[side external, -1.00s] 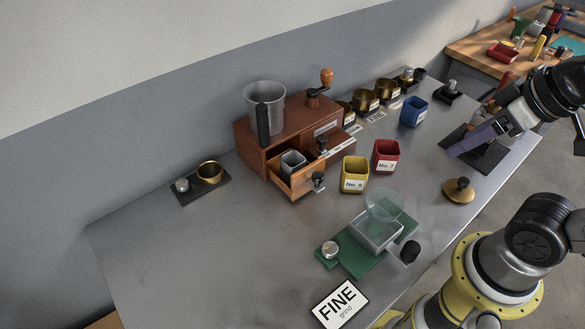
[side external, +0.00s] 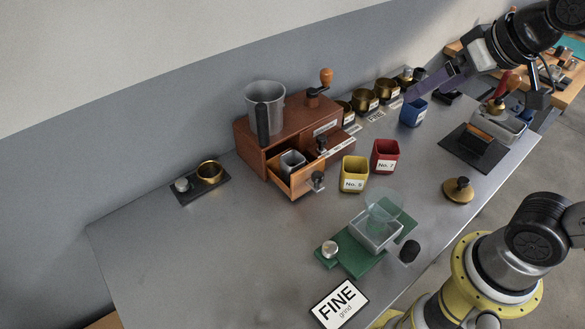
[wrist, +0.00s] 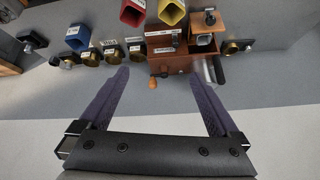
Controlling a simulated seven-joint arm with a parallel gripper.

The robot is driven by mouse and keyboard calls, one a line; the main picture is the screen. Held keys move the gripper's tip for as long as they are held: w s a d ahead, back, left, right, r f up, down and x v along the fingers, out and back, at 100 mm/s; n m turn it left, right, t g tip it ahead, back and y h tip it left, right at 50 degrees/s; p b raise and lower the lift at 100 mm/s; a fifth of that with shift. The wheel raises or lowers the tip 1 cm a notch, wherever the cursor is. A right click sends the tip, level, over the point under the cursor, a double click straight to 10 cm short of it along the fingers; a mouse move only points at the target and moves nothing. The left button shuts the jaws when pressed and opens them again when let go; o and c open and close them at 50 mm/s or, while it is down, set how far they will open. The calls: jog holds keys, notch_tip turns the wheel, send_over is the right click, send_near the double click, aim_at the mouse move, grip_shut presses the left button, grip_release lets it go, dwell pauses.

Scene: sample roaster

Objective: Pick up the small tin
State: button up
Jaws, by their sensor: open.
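A small grey square tin (side external: 292,161) sits in the open drawer (side external: 300,186) of the brown wooden grinder (side external: 270,135). In the wrist view the drawer (wrist: 203,40) is near the top, and the tin inside is too small to make out. Larger square tins stand nearby: yellow (side external: 354,174), red (side external: 385,156) and blue (side external: 413,112). My gripper (side external: 424,92) is open and empty, raised near the blue tin and the back row of brass cups. In the wrist view its two purple fingers (wrist: 160,80) are wide apart, with the grinder's crank between them.
Brass cups (side external: 365,99) line the back beside the grinder. A glass-topped green stand (side external: 340,266) and a FINE sign (side external: 339,303) are at the front. The bench's left front is clear.

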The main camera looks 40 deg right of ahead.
jog(key=w+a+f, duration=0.1)
jog(key=w+a, duration=0.2)
jog(key=w, duration=0.6)
jog(key=n+g, duration=0.2)
jog(key=g, duration=0.1)
send_over(292, 158)
jog(key=s+a, duration=0.2)
jog(key=s, duration=0.3)
jog(key=f, duration=1.7)
jog(key=shift+w+a+f, duration=0.1)
jog(key=shift+w+f, duration=0.15)
jog(key=shift+f, duration=0.15)
jog(key=shift+t, duration=0.3)
jog(key=shift+x, duration=3.3)
jog(key=shift+s, duration=0.1)
jog(key=shift+c, duration=0.3)
jog(key=c, duration=1.4)
